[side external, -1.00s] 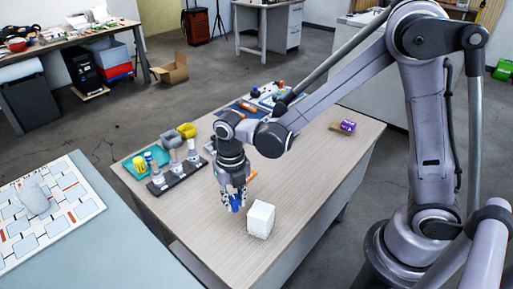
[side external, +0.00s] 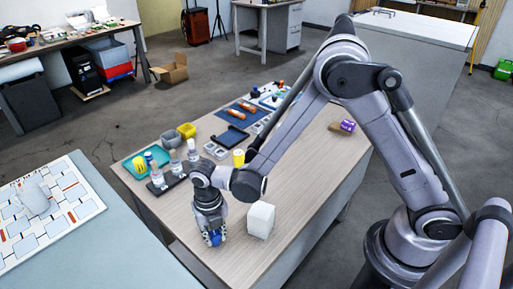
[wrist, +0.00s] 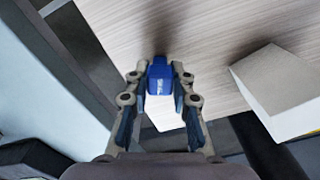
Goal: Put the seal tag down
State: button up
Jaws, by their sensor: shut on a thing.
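The seal tag (wrist: 160,76) is a small blue piece, seen in the wrist view between my fingertips. My gripper (wrist: 158,70) is shut on it, with one finger on each side. In the side external view, my gripper (side external: 211,234) points down at the front edge of the wooden table, and the blue tag (side external: 215,239) shows at its tips. I cannot tell whether the tag touches the tabletop.
A white block (side external: 261,220) stands just right of my gripper; it also shows in the wrist view (wrist: 275,90). A dark rack with white bottles (side external: 168,181), a teal tray (side external: 139,168) and a yellow cylinder (side external: 238,158) stand farther back. The table (side external: 300,175) is clear right of centre.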

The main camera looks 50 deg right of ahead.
aim_at(215, 232)
jog(key=shift+f, duration=0.2)
jog(key=o, duration=0.7)
jog(key=shift+o, duration=0.2)
jog(key=shift+r, duration=0.1)
notch_tip(215, 232, up, 12)
jog(key=s+d+r+m+t, duration=0.3)
jog(key=d+m, duration=0.6)
jog(key=m, duration=0.6)
jog(key=s+d+r+m+t, duration=0.4)
jog(key=d+m, duration=0.6)
jog(key=m, duration=0.6)
jog(key=shift+v, duration=2.15)
jog(key=shift+s+f, duration=0.1)
jog(key=shift+f, duration=0.05)
